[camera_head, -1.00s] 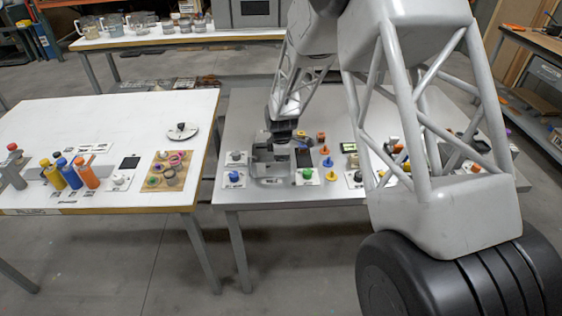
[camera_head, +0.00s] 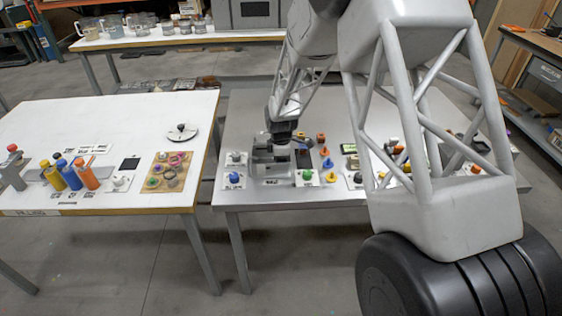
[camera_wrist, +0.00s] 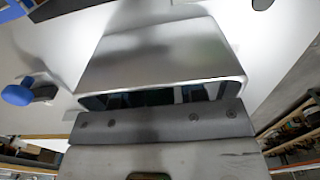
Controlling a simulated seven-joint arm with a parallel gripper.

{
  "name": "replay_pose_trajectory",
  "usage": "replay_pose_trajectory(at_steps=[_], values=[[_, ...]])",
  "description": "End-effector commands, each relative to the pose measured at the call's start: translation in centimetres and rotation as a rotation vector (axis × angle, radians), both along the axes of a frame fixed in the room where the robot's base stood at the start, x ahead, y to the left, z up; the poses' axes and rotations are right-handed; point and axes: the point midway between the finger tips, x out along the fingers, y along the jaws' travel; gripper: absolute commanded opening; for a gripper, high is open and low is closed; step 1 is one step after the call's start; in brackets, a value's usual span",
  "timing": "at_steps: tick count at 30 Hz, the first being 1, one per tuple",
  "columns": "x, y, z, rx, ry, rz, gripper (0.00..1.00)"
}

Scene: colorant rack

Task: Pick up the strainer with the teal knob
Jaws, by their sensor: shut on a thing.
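My gripper (camera_head: 270,167) is low over the left part of the grey metal table (camera_head: 292,200), between a blue knob (camera_head: 233,177) on a white plate and a green knob (camera_head: 307,175) on another. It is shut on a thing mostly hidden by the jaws. In the wrist view, the gripper (camera_wrist: 160,98) shows metal jaw parts with a dark, faintly teal strip between them. I cannot make out the shape of what is held. I see no strainer with a teal knob standing free. A blue knob also shows in the wrist view (camera_wrist: 18,95).
A grey-knobbed piece (camera_head: 236,157) stands behind the blue one. Orange and blue small pieces (camera_head: 327,163) stand right of the gripper. My arm covers much of the right side. The white table (camera_head: 110,122) at left holds bottles and a wooden board. A gap separates the tables.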

Motion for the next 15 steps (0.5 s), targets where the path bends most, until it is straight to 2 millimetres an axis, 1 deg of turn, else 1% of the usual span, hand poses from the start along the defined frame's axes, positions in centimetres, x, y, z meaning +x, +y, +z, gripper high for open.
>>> replay_pose_trajectory(at_steps=[5, 8, 15], values=[[0.1, 0.0, 1.2, 0.000, -0.002, 0.000, 0.15], [0.1, 0.0, 2.2, 0.000, -0.002, 0.000, 0.15], [0.1, 0.0, 5.8, 0.000, -0.002, 0.000, 0.15]])
